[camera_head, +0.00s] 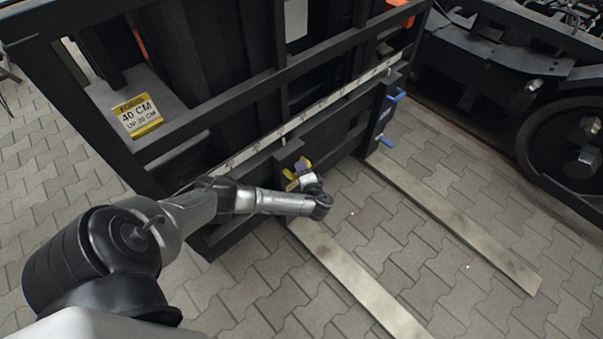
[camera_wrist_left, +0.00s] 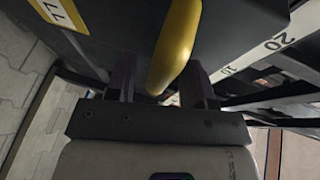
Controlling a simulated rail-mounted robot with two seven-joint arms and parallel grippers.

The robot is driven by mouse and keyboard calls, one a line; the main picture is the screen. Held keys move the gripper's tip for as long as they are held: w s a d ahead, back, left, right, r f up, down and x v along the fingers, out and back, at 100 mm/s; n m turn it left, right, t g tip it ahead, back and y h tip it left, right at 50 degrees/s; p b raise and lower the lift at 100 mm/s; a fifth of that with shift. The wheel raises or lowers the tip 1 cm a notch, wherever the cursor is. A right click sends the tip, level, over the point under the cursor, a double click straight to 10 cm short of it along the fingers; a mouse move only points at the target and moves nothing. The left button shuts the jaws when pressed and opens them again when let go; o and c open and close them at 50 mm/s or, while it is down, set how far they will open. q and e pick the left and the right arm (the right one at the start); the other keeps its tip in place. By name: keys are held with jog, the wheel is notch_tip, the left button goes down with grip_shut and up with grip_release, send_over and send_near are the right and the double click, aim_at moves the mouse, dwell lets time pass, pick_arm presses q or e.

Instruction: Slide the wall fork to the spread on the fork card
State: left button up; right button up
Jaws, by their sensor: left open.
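The fork card (camera_head: 138,115) on the upper left reads 40 CM, with a smaller line that looks like UP 20 CM. Two forks reach out from the dark carriage: the left fork (camera_head: 355,280) has a yellow handle (camera_wrist_left: 176,45), and the right fork (camera_head: 455,220) has blue handles (camera_head: 386,140). I cannot tell from the pictures which is the wall fork. My left gripper (camera_head: 300,170) is at the yellow handle. In the left wrist view its open fingers (camera_wrist_left: 161,82) stand on either side of the handle, with gaps showing. My right gripper is not in view.
A pale marked scale (camera_head: 322,104) runs along the carriage bar; a 20 on it shows in the left wrist view (camera_wrist_left: 276,42). A dark bogie with a wheel (camera_head: 575,150) stands at the right. Paved floor (camera_head: 400,250) lies between and around the forks.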

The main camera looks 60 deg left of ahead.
pick_arm(q)
jog(key=shift+a, duration=0.2)
grip_shut()
dwell(0.5)
